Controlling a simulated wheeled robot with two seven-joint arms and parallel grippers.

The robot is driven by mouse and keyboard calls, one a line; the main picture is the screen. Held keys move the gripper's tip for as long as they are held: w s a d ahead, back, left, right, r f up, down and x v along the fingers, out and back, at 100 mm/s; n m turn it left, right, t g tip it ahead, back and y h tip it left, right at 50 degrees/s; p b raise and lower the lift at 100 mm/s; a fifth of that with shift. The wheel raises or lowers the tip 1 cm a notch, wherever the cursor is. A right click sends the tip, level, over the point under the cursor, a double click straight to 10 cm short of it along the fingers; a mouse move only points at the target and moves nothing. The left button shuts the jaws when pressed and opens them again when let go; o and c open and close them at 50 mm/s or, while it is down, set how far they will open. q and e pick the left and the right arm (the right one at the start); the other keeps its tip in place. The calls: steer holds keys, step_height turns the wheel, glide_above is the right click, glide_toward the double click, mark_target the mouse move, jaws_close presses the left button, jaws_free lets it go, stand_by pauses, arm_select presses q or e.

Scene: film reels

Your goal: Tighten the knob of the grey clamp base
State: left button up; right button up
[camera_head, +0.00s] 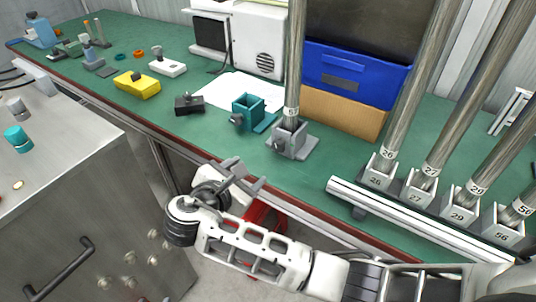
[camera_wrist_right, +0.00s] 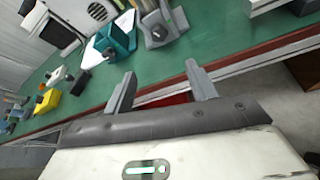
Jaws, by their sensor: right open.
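The grey clamp base (camera_head: 293,153) stands on the green bench near its front edge, with a tall metal pole (camera_head: 294,70) upright in it. Its dark grey knob (camera_head: 279,143) shows on the left side of the clamp. In the right wrist view the grey clamp base (camera_wrist_right: 157,30) is at the top, ahead of the fingers. My right gripper (camera_head: 247,174) is open and empty, in front of the bench edge, left of and nearer than the clamp. Its two fingers (camera_wrist_right: 160,76) are spread in the wrist view, apart from the knob. My left gripper is not in view.
A teal clamp base (camera_head: 247,108) stands just left of the grey one. A black block (camera_head: 188,104) and a yellow block (camera_head: 137,85) lie farther left. A blue bin (camera_head: 350,78) is behind. Numbered poles in a white rack (camera_head: 420,217) stand right.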

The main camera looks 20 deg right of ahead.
mark_target(277, 147)
steer(key=x, duration=0.5)
steer(key=b+x, duration=0.1)
steer(key=x, duration=0.4)
steer(key=r+x, duration=0.1)
steer(key=x, duration=0.4)
steer(key=shift+w+d+f, duration=0.15)
steer(key=shift+w+d, duration=0.1)
steer(key=shift+d, duration=0.2)
steer(key=c, duration=1)
